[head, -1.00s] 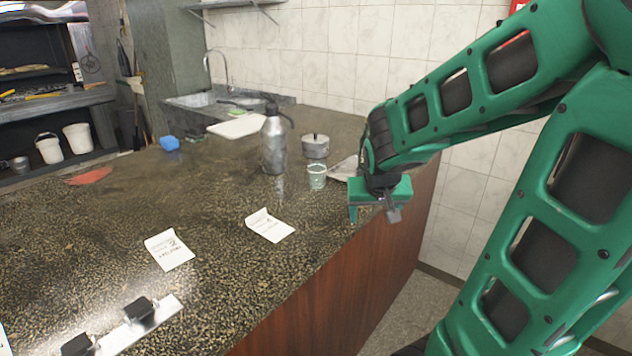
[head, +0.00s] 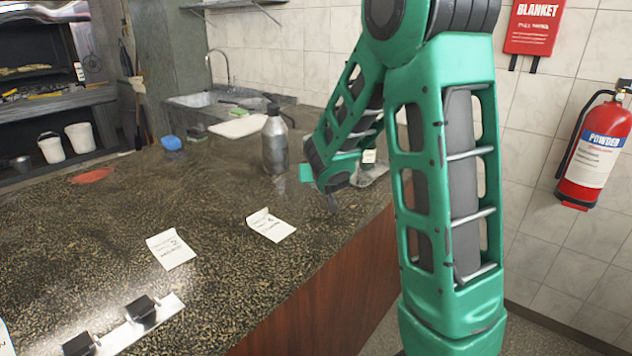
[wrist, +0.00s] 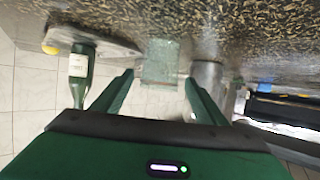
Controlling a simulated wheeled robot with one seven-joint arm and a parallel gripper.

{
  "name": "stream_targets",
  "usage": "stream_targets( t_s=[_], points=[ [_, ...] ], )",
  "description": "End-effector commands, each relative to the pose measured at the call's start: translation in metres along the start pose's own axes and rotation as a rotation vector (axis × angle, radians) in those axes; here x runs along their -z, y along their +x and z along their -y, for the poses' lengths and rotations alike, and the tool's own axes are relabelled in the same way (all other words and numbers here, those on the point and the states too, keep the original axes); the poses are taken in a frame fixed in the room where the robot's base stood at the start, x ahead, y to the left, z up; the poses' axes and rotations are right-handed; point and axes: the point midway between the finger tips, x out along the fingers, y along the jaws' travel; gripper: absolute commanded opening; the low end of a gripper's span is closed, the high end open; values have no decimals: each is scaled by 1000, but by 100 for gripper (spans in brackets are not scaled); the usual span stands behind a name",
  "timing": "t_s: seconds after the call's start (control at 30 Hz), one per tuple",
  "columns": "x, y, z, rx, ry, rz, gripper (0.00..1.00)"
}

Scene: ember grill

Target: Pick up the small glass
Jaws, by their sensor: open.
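The small glass (wrist: 160,60) is a pale greenish, see-through tumbler on the counter. In the wrist view it shows ahead of my gripper (wrist: 158,82), in line with the gap between the two green fingers. The fingers are apart with nothing held, and I cannot tell whether the glass is between the tips. In the head view my gripper (head: 318,194) is low over the counter's right part, right of the metal flask (head: 275,142). There I cannot make out the glass for certain behind the gripper and arm.
Paper cards (head: 270,225) lie on the speckled counter (head: 110,215).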

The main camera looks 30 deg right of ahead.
Motion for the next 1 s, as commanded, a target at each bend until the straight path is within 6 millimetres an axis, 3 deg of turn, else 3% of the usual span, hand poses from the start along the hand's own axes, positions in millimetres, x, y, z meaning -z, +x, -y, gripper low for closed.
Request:
stream_targets(
  t_s=[0.27, 0.63, 0.93, 0.97, 1.0],
  points=[
    [-2, 17, 0, 0, -1, 1, 66],
    [-8, 59, 0, -1, 0, 1, 66],
    [-7, 64, 0, 0, 0, 0, 66],
    [-7, 64, 0, 0, 0, 0, 64],
    [-7, 64, 0, 0, 0, 0, 54]
  ],
)
